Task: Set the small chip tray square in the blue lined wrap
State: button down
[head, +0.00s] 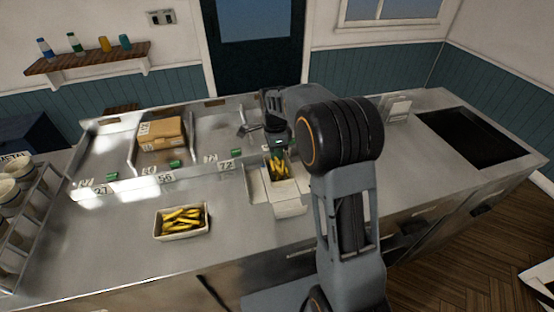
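A small tray holding yellow chips (278,168) is on the counter in the middle, directly below the end of my arm. Pale wrap-like sheets or a holder (291,207) lie in front of it and to its left; I cannot make out any blue lining. My gripper (279,147) is just above the back of the small tray. Its fingers are small and dark, so I cannot tell whether they are open, shut or touching the tray. A larger white tray of chips (182,235) stands apart on the counter at the front left.
A cardboard box (161,132) stands in a bay at the back left. Numbered cards (226,166) and green blocks line the bay fronts. A cup rack (22,215) is at far left. A dark hob (478,136) is at right. Bare counter (110,240) surrounds the larger tray.

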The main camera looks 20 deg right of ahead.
jog(key=shift+w+d+f, duration=0.15)
jog(key=shift+d+f, duration=0.05)
jog(key=shift+f, duration=0.05)
notch_tip(320, 180, down, 2)
jog(key=shift+w+d+f, duration=0.15)
jog(key=shift+f, duration=0.6)
jog(key=shift+f, duration=0.2)
jog(key=c, duration=1.4)
grip_release()
jog(key=shift+o, duration=0.2)
jog(key=shift+r, duration=0.1)
